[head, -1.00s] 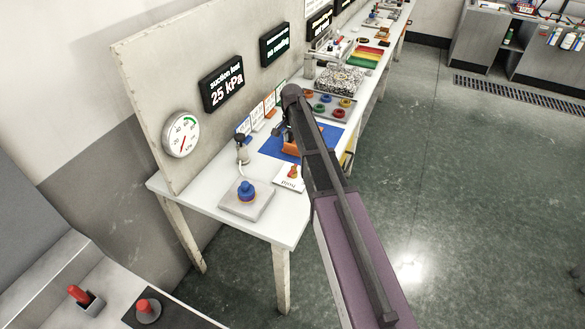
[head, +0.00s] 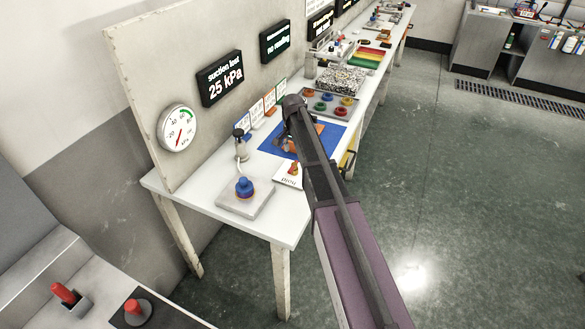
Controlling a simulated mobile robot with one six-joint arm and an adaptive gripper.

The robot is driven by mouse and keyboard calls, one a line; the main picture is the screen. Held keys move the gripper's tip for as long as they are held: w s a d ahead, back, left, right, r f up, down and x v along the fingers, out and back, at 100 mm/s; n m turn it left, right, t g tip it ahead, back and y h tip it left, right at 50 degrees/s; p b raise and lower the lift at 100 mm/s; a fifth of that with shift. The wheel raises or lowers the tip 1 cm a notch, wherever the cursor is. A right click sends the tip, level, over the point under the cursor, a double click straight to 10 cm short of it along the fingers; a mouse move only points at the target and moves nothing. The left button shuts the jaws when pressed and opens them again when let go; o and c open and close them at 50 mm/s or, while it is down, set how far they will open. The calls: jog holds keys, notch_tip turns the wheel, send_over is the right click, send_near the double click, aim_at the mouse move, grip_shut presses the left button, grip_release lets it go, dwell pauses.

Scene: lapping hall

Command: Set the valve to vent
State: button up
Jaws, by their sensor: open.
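The valve (head: 293,168) is a small red and yellow knob on a white plate. The plate (head: 284,182) lies near the bench's front edge, and the word on it seems to read "hold". Which way the knob points is too small to tell. My gripper (head: 288,141) is dark and partly hidden behind my own arm. It is open over the blue mat (head: 331,139), beyond the valve and apart from it. Whether anything lies between its fingers is hidden.
A blue-knobbed fitting (head: 245,187) stands on a grey plate at the bench's near end. A tray of coloured rings (head: 330,103) lies beyond the mat. Floor to the right is clear.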

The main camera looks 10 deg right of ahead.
aim_at(293, 164)
jog(key=shift+f+b, duration=2.85)
jog(key=shift+f, duration=0.35)
grip_shut()
jog(key=shift+a, duration=0.2)
jog(key=shift+d, duration=0.1)
